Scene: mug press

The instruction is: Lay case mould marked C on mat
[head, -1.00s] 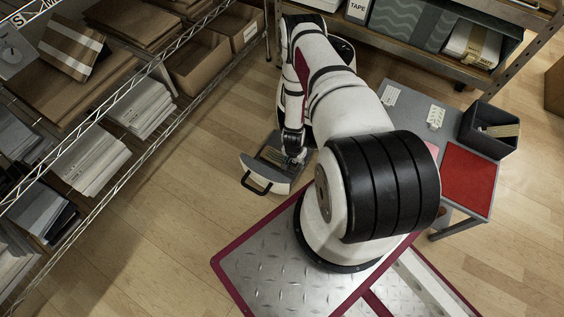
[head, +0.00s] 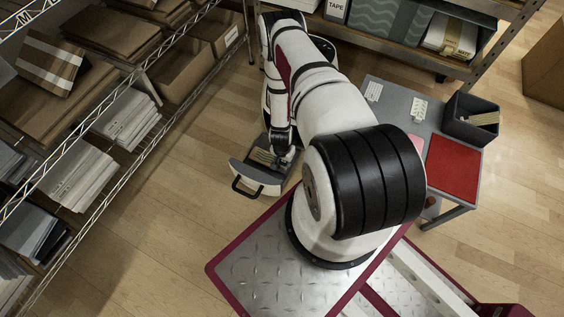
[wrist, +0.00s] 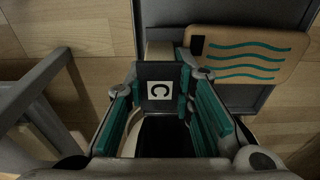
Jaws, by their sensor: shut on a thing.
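The dark case mould (wrist: 160,71), with a white label showing a black C turned on its side, is between the teal-padded fingers of my gripper (wrist: 161,88) in the wrist view. The fingers are shut on it. In the head view my gripper (head: 281,157) is low, at the end of the hanging arm, beside a white-fronted drawer or tray with a black handle (head: 257,177). The mould cannot be made out there. A flat red mat (head: 453,166) lies on the grey table at right, well away from my gripper.
The grey table (head: 411,106) also holds a dark open bin (head: 472,118) and small white cards. Shelving with paper and cardboard stands at left; another shelf stands behind. A wooden board with teal waves (wrist: 245,54) is close to my gripper's right. Wooden floor is open at left.

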